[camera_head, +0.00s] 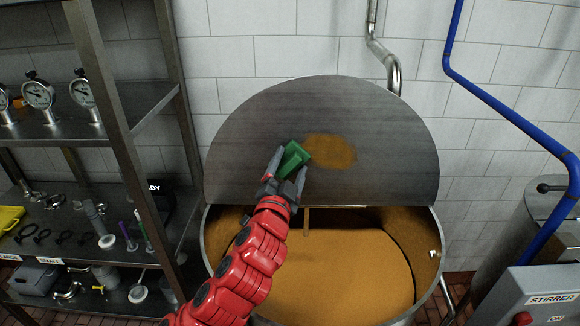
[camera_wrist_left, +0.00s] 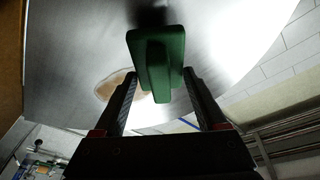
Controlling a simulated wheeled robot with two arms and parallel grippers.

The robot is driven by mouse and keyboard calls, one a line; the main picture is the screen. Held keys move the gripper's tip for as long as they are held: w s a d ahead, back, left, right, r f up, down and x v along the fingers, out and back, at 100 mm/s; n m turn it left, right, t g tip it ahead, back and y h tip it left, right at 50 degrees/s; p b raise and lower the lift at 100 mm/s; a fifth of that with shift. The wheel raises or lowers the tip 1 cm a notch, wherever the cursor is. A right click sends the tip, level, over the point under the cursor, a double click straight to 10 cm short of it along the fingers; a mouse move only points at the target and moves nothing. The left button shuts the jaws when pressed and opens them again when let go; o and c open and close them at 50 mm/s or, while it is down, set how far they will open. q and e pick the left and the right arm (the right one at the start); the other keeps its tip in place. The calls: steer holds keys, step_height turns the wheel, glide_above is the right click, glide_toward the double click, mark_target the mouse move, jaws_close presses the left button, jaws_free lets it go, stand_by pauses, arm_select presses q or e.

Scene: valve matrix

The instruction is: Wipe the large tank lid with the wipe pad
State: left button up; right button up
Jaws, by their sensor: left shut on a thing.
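The large tank lid (camera_head: 250,130) is a grey metal half-disc, raised upright behind the open tank. An orange-brown stain (camera_head: 332,152) is on its middle; it also shows in the left wrist view (camera_wrist_left: 108,88). My left gripper (camera_head: 286,168) is shut on the green wipe pad (camera_head: 292,158), gripping its raised handle. The pad (camera_wrist_left: 158,48) is at the lid, just left of the stain in the head view. I cannot tell whether its face touches the lid. My right gripper is not in view.
The open tank (camera_head: 436,262) holds orange-brown contents below the lid. A metal shelf rack (camera_head: 150,105) with gauges and small parts stands on the left. A blue pipe (camera_head: 500,106) and a control box marked STIRRER (camera_head: 535,292) are on the right.

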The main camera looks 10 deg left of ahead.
arm_select(q)
steer(key=shift+w+a+f, duration=0.1)
steer(key=shift+w+a, duration=0.05)
steer(key=shift+w, duration=0.7)
